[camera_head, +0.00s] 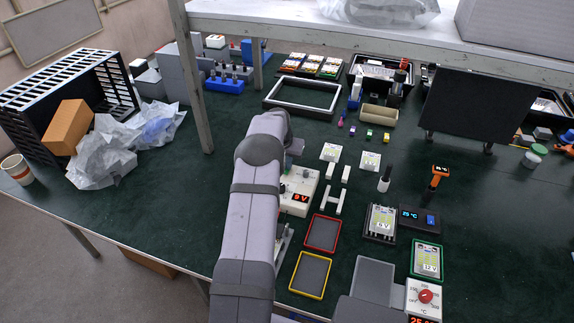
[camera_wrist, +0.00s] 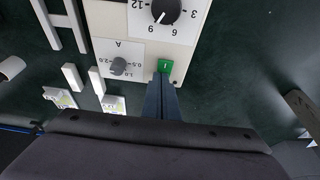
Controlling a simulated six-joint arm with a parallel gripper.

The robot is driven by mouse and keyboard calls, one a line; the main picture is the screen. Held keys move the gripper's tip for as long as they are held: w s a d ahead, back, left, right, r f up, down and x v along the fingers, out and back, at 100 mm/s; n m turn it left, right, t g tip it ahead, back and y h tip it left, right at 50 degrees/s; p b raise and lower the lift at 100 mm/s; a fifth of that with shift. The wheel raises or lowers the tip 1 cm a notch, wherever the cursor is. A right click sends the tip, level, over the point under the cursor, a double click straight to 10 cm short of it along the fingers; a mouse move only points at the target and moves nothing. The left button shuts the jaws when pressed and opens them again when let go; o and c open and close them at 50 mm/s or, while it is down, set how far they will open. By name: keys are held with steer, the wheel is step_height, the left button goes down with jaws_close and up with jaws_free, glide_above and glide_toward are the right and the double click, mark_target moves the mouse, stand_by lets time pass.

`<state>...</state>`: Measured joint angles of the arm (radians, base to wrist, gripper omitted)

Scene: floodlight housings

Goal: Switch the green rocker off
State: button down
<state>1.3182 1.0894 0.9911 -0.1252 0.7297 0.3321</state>
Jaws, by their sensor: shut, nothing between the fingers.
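The green rocker (camera_wrist: 165,67) sits at the near edge of a white power supply panel in the wrist view. It carries a light mark; I cannot tell its switched position. My gripper (camera_wrist: 163,78) is shut and empty, its fingertips right at the rocker's near edge; I cannot tell if they touch it. The white power supply (camera_head: 298,190) shows in the head view with a red "9 V" display, partly hidden by my arm.
On the panel are a large black knob (camera_wrist: 166,11) and a smaller grey knob (camera_wrist: 119,66). White blocks (camera_wrist: 72,77) lie left of it. Red (camera_head: 323,233) and yellow (camera_head: 310,274) framed trays lie nearby. Bare green tabletop (camera_wrist: 235,90) lies right of the panel.

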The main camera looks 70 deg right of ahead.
steer(key=shift+a+f, duration=0.25)
steer(key=shift+a, duration=0.05)
steer(key=shift+a+f, duration=0.15)
steer(key=shift+a, duration=0.6)
step_height(320, 180, up, 5)
steer(key=p, duration=0.3)
steer(key=shift+a, duration=0.1)
steer(key=shift+a+r+b, duration=0.2)
steer(key=shift+r+b, duration=0.15)
steer(key=shift+b, duration=0.25)
steer(key=b+v, duration=0.2)
steer(key=v, duration=0.7)
steer(key=shift+d+f, duration=0.1)
steer(key=shift+d, duration=0.05)
